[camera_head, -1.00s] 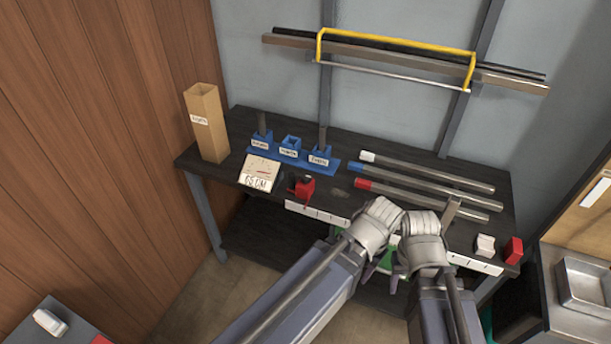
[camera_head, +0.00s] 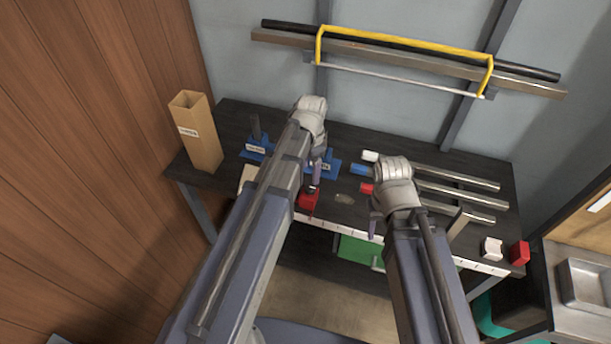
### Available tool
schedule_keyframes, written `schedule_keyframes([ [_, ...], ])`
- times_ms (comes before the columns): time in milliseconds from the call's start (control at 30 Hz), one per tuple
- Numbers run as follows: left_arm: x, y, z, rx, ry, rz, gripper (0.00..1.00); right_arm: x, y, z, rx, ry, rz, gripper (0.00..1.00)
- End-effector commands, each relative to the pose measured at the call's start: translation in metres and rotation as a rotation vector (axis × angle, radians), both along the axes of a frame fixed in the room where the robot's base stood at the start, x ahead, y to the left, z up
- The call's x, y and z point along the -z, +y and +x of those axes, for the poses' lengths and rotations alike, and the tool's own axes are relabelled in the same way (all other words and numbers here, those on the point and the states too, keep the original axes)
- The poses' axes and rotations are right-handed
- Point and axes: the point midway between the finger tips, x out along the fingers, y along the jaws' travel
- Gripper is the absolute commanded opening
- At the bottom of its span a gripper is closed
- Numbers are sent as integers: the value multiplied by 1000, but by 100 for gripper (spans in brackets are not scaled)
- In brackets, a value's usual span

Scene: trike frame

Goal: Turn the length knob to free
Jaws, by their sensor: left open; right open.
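A small red block (camera_head: 308,201) with a dark part on top sits at the front edge of the table, at the left end of the white marked scale. I cannot make out a knob or its setting. My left gripper (camera_head: 316,180) points down just above and behind the red block; it is open. I cannot tell whether it touches the block. My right gripper (camera_head: 375,225) hangs open near the front edge, right of the red block, partly hidden by its wrist.
Capped metal tubes (camera_head: 455,178) lie at the right. A cardboard box (camera_head: 197,135) stands at the left end. White (camera_head: 491,248) and red (camera_head: 520,252) blocks sit front right.

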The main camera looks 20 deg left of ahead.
Motion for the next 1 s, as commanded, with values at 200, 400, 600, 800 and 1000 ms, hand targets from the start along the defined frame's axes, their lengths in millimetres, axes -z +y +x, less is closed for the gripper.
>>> schedule_keyframes([
  [200,9,0,0,-2,0,0,76,9,0,0,0,0,0,50],
  [400,28,0,0,-2,0,0,76,28,0,0,1,0,0,50],
  [600,54,0,0,-3,0,0,76,54,0,0,1,0,0,50],
  [800,75,0,0,-3,0,0,76,75,0,0,1,0,0,50],
  [1000,79,0,0,-3,0,0,76,79,0,0,0,0,0,50],
])
